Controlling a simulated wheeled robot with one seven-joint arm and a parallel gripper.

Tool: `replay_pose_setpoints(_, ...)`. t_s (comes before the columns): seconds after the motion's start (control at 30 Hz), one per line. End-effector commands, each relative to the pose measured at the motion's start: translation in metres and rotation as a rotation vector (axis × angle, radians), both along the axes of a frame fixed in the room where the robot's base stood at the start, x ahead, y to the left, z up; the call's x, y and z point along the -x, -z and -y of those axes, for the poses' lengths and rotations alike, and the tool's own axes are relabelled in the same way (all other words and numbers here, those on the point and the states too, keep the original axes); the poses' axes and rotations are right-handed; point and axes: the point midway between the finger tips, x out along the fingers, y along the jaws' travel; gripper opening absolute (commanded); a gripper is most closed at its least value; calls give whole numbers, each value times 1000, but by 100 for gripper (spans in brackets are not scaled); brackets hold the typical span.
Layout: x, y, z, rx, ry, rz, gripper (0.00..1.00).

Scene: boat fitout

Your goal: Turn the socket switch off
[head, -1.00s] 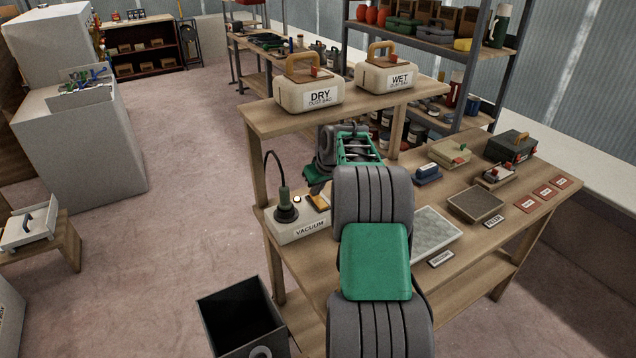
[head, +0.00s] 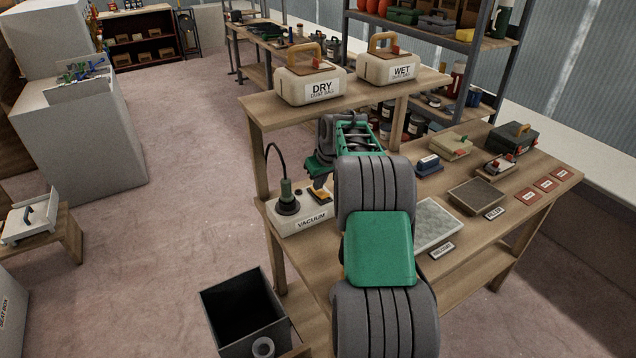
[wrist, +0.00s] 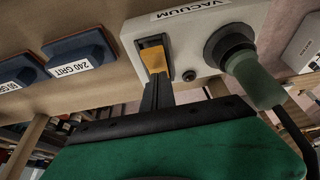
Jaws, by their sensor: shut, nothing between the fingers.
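The white socket box (head: 297,224), labelled VACUUM, sits at the left end of the workbench. It also shows in the wrist view (wrist: 200,50), where its label is upside down. Its yellow-orange rocker switch (wrist: 157,60) sits in a dark frame. A grey and green plug (wrist: 243,68) with a black cable is in the socket beside the switch; it shows in the head view (head: 287,199) too. My gripper (wrist: 158,84) is shut and empty, its fingertips at the near end of the switch. I cannot tell whether they touch. The fingers hide part of that end.
Blue sanding blocks (wrist: 82,50) lie beside the box. The shelf above the bench holds the DRY (head: 310,82) and WET (head: 388,68) dust bag cases. A dark open bin (head: 243,312) stands on the floor at the front left.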

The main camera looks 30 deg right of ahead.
Motion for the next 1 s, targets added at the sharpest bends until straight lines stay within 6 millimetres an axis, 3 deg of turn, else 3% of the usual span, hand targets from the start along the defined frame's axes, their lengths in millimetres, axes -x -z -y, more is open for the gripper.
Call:
replay_pose_setpoints(0.47, 6, -4, 0, 1, 1, 1, 0)
replay_pose_setpoints(0.8, 28, -58, 1, 1, 1, 2, 0)
replay_pose_setpoints(1.0, 34, -73, 0, 0, 1, -1, 0)
